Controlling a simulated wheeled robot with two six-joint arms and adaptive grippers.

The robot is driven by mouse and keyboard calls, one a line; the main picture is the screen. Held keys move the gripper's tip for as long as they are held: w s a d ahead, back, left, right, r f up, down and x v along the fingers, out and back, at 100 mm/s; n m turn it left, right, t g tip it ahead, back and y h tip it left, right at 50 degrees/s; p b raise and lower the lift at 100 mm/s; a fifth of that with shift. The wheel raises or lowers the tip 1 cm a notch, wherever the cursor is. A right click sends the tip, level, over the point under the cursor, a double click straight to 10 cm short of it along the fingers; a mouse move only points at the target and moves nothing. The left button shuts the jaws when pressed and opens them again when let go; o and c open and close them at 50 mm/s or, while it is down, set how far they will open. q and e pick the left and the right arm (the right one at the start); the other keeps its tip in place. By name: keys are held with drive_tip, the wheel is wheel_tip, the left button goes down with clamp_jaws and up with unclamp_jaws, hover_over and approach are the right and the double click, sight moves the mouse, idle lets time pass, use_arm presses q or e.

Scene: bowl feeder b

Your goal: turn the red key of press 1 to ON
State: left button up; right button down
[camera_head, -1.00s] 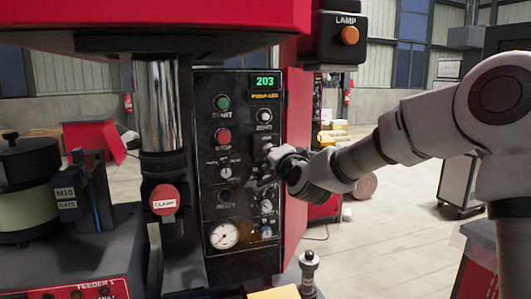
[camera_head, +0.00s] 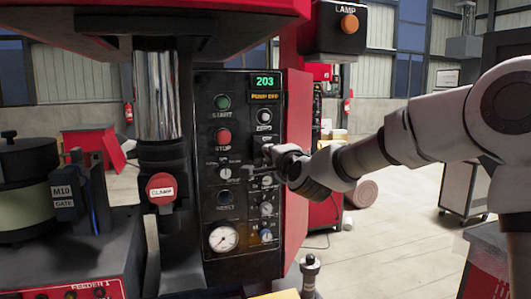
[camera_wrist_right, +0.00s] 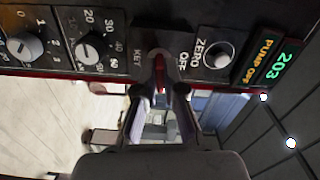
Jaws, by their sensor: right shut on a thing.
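The press control panel (camera_head: 210,185) stands upright in the middle of the head view. It has a green START button (camera_head: 222,102), a red STOP button (camera_head: 223,136) and a display (camera_head: 264,82) reading 203, with PUMP OFF below. My right gripper (camera_head: 264,162) is at the panel's right side, below the ZERO knob (camera_head: 264,117). In the wrist view, my right gripper (camera_wrist_right: 160,92) is shut on the narrow red key (camera_wrist_right: 159,70), beside the KEY label. The key is hidden in the head view. I cannot read its exact setting. My left gripper is out of view.
The red CLAMP knob (camera_head: 161,190) and a steel column (camera_head: 156,95) stand left of the panel. A red side panel (camera_head: 297,160) borders it on the right. More knobs and a gauge (camera_head: 223,239) lie below my gripper. Open floor (camera_head: 390,245) lies right.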

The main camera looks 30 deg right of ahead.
drive_tip(key=shift+m+b, duration=0.8)
drive_tip(key=shift+m, duration=0.4)
drive_tip(key=c, duration=1.2)
unclamp_jaws()
drive_tip(key=shift+s, duration=0.1)
drive_tip(key=p+v, duration=0.7)
drive_tip(key=shift+p, duration=0.35)
